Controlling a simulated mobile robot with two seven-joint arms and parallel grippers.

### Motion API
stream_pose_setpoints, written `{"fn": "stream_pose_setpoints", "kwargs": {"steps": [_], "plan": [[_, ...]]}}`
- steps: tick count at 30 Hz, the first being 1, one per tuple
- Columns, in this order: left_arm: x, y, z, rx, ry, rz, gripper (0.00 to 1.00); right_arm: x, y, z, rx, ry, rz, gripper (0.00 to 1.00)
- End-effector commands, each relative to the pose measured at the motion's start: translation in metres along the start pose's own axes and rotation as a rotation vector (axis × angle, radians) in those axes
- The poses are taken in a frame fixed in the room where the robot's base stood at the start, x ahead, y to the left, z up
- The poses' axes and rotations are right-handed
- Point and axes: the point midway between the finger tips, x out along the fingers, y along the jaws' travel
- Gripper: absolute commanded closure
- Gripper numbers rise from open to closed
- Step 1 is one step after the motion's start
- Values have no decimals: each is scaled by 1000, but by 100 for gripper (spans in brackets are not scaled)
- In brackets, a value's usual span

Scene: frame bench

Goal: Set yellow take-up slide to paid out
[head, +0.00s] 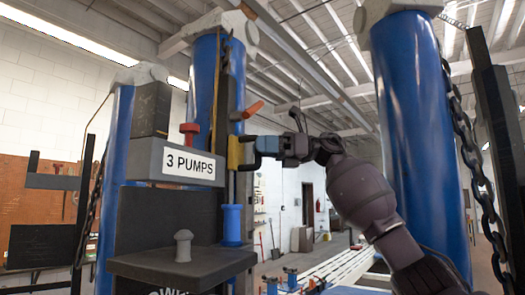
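The yellow take-up slide (235,152) is a small yellow block on a dark upright rail, in front of the left-centre blue post in the head view. My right arm reaches in from the lower right. My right gripper (256,152) is at the right side of the yellow slide, with its dark fingers touching or very close to it. The fingers are small and overlap the slide's edge, so I cannot tell whether they are closed on it. My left gripper is not in view.
An orange lever (252,110) sticks out just above the slide, and a red knob (189,130) stands left of it. A grey box labelled "3 PUMPS" (150,160) is at left. A blue spool-shaped piece (232,222) is below the slide. A chain hangs by the right blue post (412,120).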

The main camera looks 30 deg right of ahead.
Motion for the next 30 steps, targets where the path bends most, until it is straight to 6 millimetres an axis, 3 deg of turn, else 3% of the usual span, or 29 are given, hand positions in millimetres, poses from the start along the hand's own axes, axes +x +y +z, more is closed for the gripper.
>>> {"fn": "stream_pose_setpoints", "kwargs": {"steps": [11,24,30], "plan": [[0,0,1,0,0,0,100,-4,0,-2,0,7,1,56],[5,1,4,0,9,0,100,-76,0,-1,-1,5,-1,56],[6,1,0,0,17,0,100,-100,1,0,-2,3,0,56]]}}
